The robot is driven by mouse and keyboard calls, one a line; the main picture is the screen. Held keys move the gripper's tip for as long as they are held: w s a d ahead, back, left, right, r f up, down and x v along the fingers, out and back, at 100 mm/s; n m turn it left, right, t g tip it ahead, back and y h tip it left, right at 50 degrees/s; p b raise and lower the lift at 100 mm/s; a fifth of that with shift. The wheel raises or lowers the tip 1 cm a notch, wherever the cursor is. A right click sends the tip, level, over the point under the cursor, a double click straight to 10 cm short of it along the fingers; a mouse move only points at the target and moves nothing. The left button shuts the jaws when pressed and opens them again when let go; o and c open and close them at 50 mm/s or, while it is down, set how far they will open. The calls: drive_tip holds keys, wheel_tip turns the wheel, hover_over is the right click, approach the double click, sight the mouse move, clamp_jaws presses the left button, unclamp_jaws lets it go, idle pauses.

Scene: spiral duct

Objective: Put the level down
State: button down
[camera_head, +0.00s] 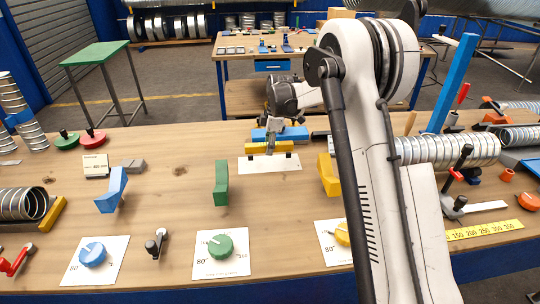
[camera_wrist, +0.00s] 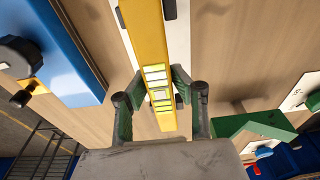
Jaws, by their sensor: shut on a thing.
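The level is a yellow bar with several pale vials along its face. In the head view the level (camera_head: 272,148) is at the middle of the workbench, just above a white plate (camera_head: 268,166) with dark holders. I cannot tell whether it touches the holders. In the wrist view the level (camera_wrist: 150,35) runs from the top edge down between my fingers, and part of the white plate (camera_wrist: 180,30) shows beside it. My gripper (camera_wrist: 156,88) is shut on the level, with a green finger on each side. In the head view my gripper (camera_head: 271,132) is small and partly hidden.
A blue block (camera_head: 292,134) lies just behind the level. A green upright piece (camera_head: 221,182) stands to the front left and a yellow one (camera_head: 327,175) to the right. Dial cards, including one with a green knob (camera_head: 221,246), lie along the front. Bare wood lies left of the plate.

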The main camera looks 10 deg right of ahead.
drive_tip(key=shift+f, duration=1.85)
drive_tip(key=shift+f, duration=0.15)
drive_tip(key=c, duration=1.5)
unclamp_jaws()
drive_tip(key=shift+o, duration=0.2)
